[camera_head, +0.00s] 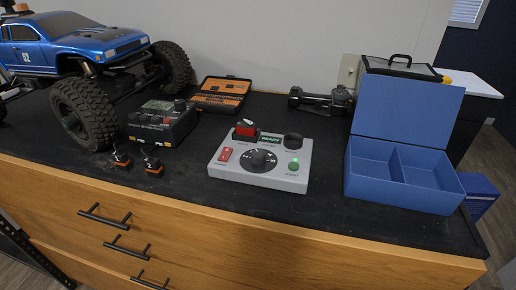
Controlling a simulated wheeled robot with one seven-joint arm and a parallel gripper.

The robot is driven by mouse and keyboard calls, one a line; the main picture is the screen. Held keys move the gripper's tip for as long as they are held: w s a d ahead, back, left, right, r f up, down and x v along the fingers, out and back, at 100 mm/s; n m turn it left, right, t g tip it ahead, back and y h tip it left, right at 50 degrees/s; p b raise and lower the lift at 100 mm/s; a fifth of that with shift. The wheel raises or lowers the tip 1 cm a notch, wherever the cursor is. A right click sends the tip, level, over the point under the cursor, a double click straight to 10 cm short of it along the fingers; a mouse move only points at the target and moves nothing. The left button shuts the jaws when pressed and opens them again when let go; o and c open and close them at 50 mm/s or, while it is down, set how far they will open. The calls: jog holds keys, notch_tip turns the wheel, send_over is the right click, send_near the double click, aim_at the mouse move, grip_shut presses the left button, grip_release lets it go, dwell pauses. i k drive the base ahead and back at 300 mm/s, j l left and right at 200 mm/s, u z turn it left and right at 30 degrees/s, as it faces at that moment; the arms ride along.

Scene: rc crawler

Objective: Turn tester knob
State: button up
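The tester is a light grey box (225,173) lying flat near the front middle of the dark bench top. Its black round knob (259,160) with a pale marking sits in the middle of the top face. A red switch (225,154) is left of the knob and a green button (294,164) is right of it. A red and black block (246,129) stands at the back by a small green display (270,138) with lettering. A dark round part (293,141) is at the back right. My gripper is not in this view.
A blue RC crawler (75,40) with big tyres stands at left. A black device (162,122), two small orange-black parts (152,165) and an orange bit case (221,94) are nearby. An open blue two-compartment box (405,192) is at right. The bench front edge is close to the tester.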

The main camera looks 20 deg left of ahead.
aim_at(258, 156)
jog(key=j+u, duration=0.2)
jog(key=j, duration=0.25)
jog(key=i+j+u, duration=0.15)
jog(key=j, duration=0.25)
jog(key=i+j+u, duration=0.2)
jog(key=j, duration=0.25)
jog(key=k, duration=0.05)
